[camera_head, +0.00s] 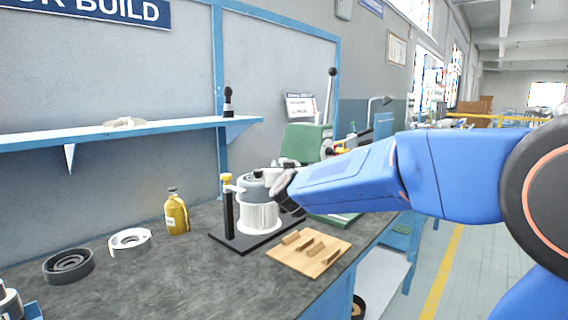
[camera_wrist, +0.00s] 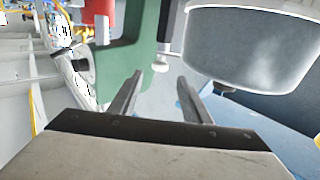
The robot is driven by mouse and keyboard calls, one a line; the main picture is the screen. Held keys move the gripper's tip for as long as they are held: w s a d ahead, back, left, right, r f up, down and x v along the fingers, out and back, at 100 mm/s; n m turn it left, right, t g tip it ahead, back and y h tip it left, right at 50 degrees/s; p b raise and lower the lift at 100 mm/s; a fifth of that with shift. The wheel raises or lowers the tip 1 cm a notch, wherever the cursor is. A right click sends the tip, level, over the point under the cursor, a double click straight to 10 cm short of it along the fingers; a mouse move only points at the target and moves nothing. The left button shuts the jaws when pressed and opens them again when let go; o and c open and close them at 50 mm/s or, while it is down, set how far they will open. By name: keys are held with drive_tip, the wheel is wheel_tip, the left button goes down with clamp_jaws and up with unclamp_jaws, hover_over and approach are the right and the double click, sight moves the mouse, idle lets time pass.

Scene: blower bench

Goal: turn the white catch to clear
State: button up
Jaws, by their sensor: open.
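A small white knob on a short stem (camera_wrist: 161,62), which looks like the white catch, shows in the wrist view beside the rim of a grey round housing (camera_wrist: 245,50). My gripper (camera_wrist: 160,82) is open, and the knob appears between and just beyond its two fingertips, with no contact visible. In the head view my gripper (camera_head: 281,182) is at the right side of the grey-topped unit with a white ribbed body (camera_head: 260,216). It hides part of the unit's top, and I cannot make out the catch there. The catch's exact angle is unclear.
The unit stands on a black base (camera_head: 232,240) with a black post (camera_head: 229,215) at its left. A yellow bottle (camera_head: 177,214), a white ring (camera_head: 130,241) and a dark ring (camera_head: 68,266) are left. A green machine (camera_head: 303,145) stands behind.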

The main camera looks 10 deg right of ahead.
drive_tip(key=shift+s+a, duration=0.2)
drive_tip(key=shift+s, duration=1)
drive_tip(key=shift+s+a, duration=0.2)
drive_tip(key=shift+s, duration=1)
drive_tip(key=shift+w+a+r, duration=0.1)
drive_tip(key=shift+a+r, duration=0.05)
drive_tip(key=c, duration=0.7)
drive_tip(key=w+a+r+n+y, duration=0.1)
drive_tip(key=a+y, duration=0.1)
drive_tip(key=w+a+r+n+g+y, duration=0.1)
drive_tip(key=a+r+y, duration=0.1)
drive_tip(key=a, duration=0.1)
drive_tip(key=w+a+r+n+g+y, duration=0.1)
drive_tip(key=a+y, duration=0.1)
drive_tip(key=shift+w+a+r+n, duration=0.2)
drive_tip(key=shift+a+r+n, duration=0.1)
clamp_jaws()
drive_tip(key=shift+a+r+n+g+y, duration=0.2)
drive_tip(key=shift+a+n+g+y, duration=0.15)
drive_tip(key=shift+g, duration=0.25)
drive_tip(key=shift+d+g, duration=0.1)
drive_tip(key=shift+g, duration=0.4)
drive_tip(key=s+d+m+g+h, duration=0.1)
drive_tip(key=s+d+g+h, duration=0.2)
drive_tip(key=d, duration=0.4)
drive_tip(key=shift+g, duration=0.5)
drive_tip(key=x, duration=0.9)
drive_tip(key=shift+w+d, duration=0.15)
drive_tip(key=shift+w, duration=0.4)
